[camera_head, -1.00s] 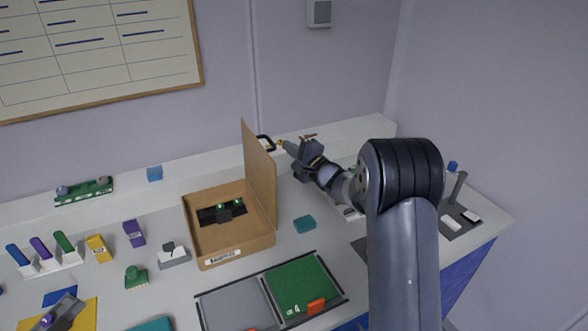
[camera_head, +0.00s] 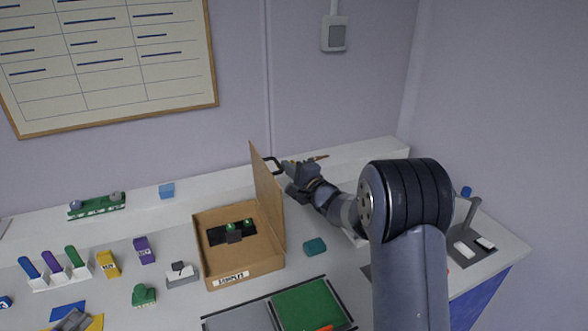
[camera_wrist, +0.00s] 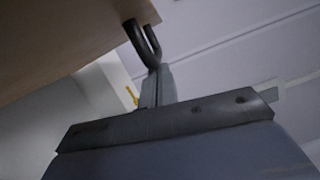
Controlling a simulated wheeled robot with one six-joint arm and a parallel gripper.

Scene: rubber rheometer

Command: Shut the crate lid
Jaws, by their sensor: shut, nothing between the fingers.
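The brown cardboard crate (camera_head: 262,268) stands open on the bench, with a dark insert (camera_head: 218,236) and green-topped pieces inside. Its lid (camera_head: 267,198) stands roughly upright along the crate's right side. A black loop handle (camera_head: 274,160) sticks out from the lid's upper far edge. My gripper (camera_head: 284,164) is right of the lid, close to the handle. In the wrist view the lid (camera_wrist: 60,40) fills the upper left, and the handle (camera_wrist: 143,42) hangs at the tips of my shut gripper (camera_wrist: 158,72). I cannot tell whether they touch.
A teal block (camera_head: 315,246) lies right of the crate. A green and grey tray (camera_head: 300,305) is in front. Yellow and purple boxes (camera_head: 145,250) and a pen stand (camera_head: 55,272) are to the left. A raised white ledge (camera_head: 350,155) runs along the wall.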

